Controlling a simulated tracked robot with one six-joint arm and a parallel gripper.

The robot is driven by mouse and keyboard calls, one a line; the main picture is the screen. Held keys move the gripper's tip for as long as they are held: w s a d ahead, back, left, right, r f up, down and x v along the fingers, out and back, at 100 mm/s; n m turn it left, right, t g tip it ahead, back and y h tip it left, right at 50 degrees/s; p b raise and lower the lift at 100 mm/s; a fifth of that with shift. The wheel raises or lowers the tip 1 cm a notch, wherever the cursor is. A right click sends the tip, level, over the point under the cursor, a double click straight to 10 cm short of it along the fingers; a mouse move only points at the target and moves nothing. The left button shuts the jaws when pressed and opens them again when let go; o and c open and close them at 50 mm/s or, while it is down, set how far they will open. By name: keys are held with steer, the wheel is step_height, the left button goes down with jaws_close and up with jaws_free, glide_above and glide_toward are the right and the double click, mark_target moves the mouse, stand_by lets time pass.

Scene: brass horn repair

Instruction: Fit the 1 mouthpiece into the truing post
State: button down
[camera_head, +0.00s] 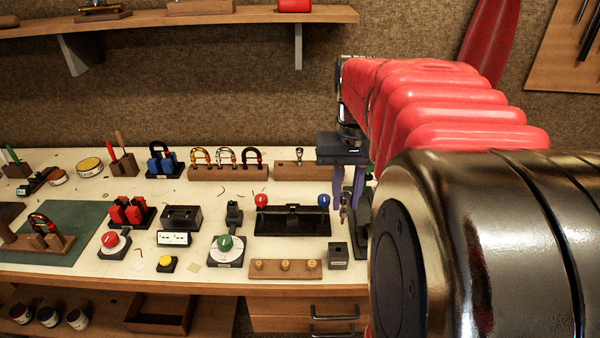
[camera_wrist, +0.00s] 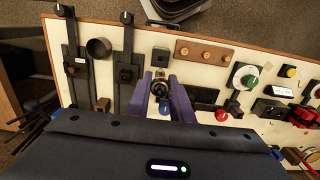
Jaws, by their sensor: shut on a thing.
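My gripper (camera_head: 346,198) points down over the right part of the bench, its two purple fingers shut on a small silvery mouthpiece (camera_head: 344,212). In the wrist view the mouthpiece (camera_wrist: 160,76) shows between the fingertips of my gripper (camera_wrist: 160,84). A small dark grey block with a hole in its top, which looks like the truing post (camera_head: 338,256), stands near the front edge. It also shows in the wrist view (camera_wrist: 161,57), just beyond the fingertips. The mouthpiece appears above the bench and apart from the block; its exact height is unclear.
A wooden rack with brass knobs (camera_head: 285,268) stands left of the block. A black fixture with red and blue balls (camera_head: 292,219) lies behind it. A wooden block holding a silvery piece (camera_head: 299,170) stands at the back. Dark rail fixtures (camera_wrist: 125,75) flank the wrist view's left.

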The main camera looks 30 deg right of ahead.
steer(key=shift+r, duration=1.35)
